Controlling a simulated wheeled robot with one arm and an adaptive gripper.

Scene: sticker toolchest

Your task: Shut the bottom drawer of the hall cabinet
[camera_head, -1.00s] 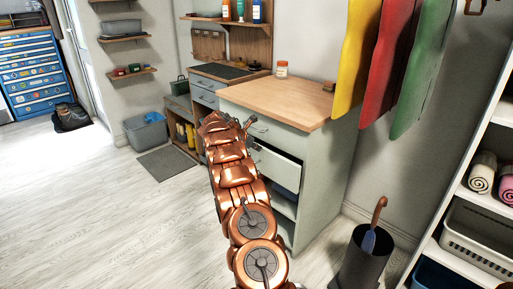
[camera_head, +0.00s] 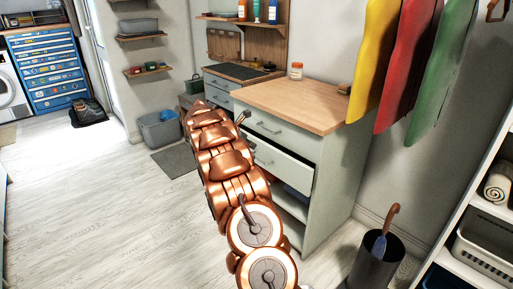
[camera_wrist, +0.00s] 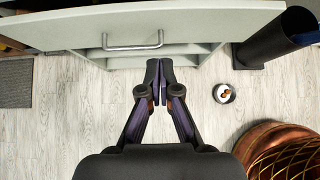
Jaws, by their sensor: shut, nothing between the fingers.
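The hall cabinet (camera_head: 330,160) is pale grey-green with a wooden top. Its top drawer (camera_head: 279,133) looks shut. Its bottom drawer (camera_head: 283,166) stands partly out, with a dark gap above its front. In the wrist view a pale drawer front (camera_wrist: 225,25) with a bar handle (camera_wrist: 133,46) spans the top; I take it for the bottom drawer. The head view mostly hides the gripper behind my arm.
A dark umbrella bin (camera_head: 373,258) stands right of the cabinet, and a white shelf unit (camera_head: 470,205) at the far right. Open shelves lie under the drawers. Floor at left is clear.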

